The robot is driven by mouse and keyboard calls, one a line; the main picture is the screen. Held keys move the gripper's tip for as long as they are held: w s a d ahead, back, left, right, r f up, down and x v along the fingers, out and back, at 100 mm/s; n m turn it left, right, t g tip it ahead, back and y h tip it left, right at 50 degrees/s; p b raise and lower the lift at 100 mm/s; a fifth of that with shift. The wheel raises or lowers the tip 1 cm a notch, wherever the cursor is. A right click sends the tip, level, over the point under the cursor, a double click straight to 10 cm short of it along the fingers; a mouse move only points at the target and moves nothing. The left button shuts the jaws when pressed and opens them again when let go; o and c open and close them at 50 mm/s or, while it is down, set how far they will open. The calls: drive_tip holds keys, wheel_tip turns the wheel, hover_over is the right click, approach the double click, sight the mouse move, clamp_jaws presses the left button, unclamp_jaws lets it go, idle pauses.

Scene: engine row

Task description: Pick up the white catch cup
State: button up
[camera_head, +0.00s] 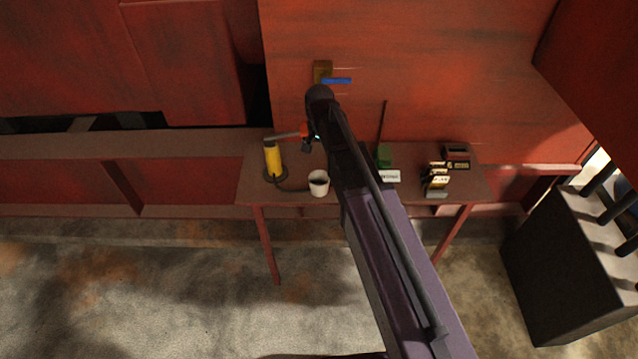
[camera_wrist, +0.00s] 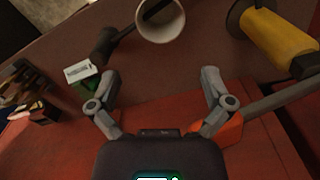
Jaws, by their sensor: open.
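The white catch cup (camera_head: 319,188) stands upright near the front edge of the red table, left of my arm in the head view. In the wrist view the cup (camera_wrist: 161,26) is at the top middle, its open mouth showing, partly cut by the frame edge. My gripper (camera_wrist: 160,84) is open and empty, its two fingers spread, with the cup beyond the fingertips and not touching them.
A yellow cylinder (camera_head: 272,160) stands left of the cup. A green block (camera_head: 384,155), a white label (camera_head: 389,176) and brass and dark items (camera_head: 437,178) sit right of my arm. A dark rod-like tool (camera_wrist: 106,40) lies beside the cup. A red wall (camera_head: 440,60) backs the table.

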drive_tip(key=shift+f, duration=0.1)
drive_tip(key=b, duration=0.9)
approach(319, 181)
drive_tip(key=s, duration=0.1)
drive_tip(key=s+f, duration=0.1)
drive_tip(key=shift+s+d+f, duration=0.1)
drive_tip(key=shift+s+f, duration=0.05)
drive_tip(key=shift+s, duration=0.25)
drive_tip(key=shift+f, duration=0.15)
wheel_tip(319, 181, down, 5)
drive_tip(key=b, duration=0.5)
idle(0.7)
drive_tip(key=c, duration=0.8)
